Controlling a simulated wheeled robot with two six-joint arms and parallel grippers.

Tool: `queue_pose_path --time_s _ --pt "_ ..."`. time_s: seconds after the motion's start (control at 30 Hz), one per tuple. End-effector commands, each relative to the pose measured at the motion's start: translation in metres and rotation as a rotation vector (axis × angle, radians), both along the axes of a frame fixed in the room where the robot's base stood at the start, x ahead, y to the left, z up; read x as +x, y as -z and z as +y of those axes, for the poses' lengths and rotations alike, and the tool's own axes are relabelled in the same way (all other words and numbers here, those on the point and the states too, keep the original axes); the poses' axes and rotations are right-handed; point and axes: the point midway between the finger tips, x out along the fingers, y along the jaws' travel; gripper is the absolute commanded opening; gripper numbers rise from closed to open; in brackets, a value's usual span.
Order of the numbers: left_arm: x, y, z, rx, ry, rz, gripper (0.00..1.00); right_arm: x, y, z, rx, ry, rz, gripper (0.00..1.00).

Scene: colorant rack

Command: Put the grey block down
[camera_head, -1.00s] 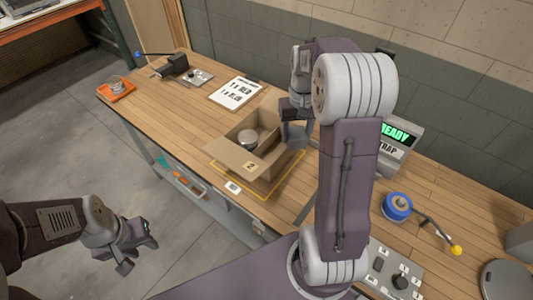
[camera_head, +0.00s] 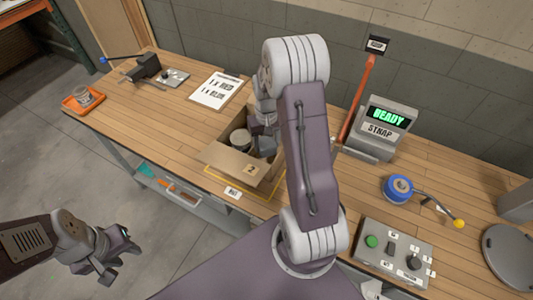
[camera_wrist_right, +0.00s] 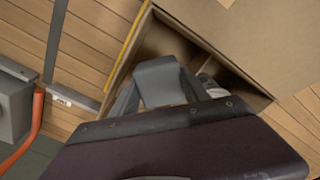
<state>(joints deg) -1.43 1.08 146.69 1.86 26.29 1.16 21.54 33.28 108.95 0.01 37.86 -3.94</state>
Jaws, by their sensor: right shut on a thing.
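The grey block (camera_wrist_right: 160,82) is between the fingers of my right gripper (camera_wrist_right: 160,98), which is shut on it. In the right wrist view the block is inside the open cardboard box (camera_wrist_right: 225,35); I cannot tell whether it touches the floor. In the head view my right gripper (camera_head: 264,141) reaches down into the same box (camera_head: 233,160), and my arm hides part of it. The block (camera_head: 267,148) shows there only in small part. My left gripper (camera_head: 112,262) is open and empty, off the bench's front side.
A clipboard (camera_head: 217,91), strap machine (camera_head: 383,128) with an orange post, blue spool (camera_head: 398,189) and control panel (camera_head: 394,254) are around. The bench left of the box is mostly clear.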

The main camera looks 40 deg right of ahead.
Motion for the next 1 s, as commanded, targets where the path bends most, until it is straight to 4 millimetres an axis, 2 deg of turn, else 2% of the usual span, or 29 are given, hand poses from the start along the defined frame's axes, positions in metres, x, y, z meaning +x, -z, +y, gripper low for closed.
queue_pose_path --time_s 0.1,0.27,0.5,0.9,0.93,1.0 --pt "0.0 -0.001 0.0 0.0 0.0 0.0 0.36 0.0 0.017 0.0 0.001 0.0 0.002 0.16" --pt "0.0 -0.001 0.0 0.0 0.0 0.0 0.36 0.0 0.023 0.0 0.0 0.0 -0.001 0.16" --pt "0.0 -0.003 0.0 0.0 0.0 0.0 0.36 -0.001 0.061 0.0 0.001 0.0 0.002 0.16" --pt "0.0 0.001 0.0 0.0 0.0 0.0 0.36 0.0 0.068 0.0 0.0 0.0 -0.001 0.16" --pt "0.0 0.0 0.0 0.0 0.0 0.0 0.36 0.0 0.067 0.0 -0.001 0.0 -0.002 0.59" --pt "0.0 -0.001 0.0 0.0 0.0 0.0 0.36 0.0 0.067 0.0 -0.001 0.0 -0.002 0.63"
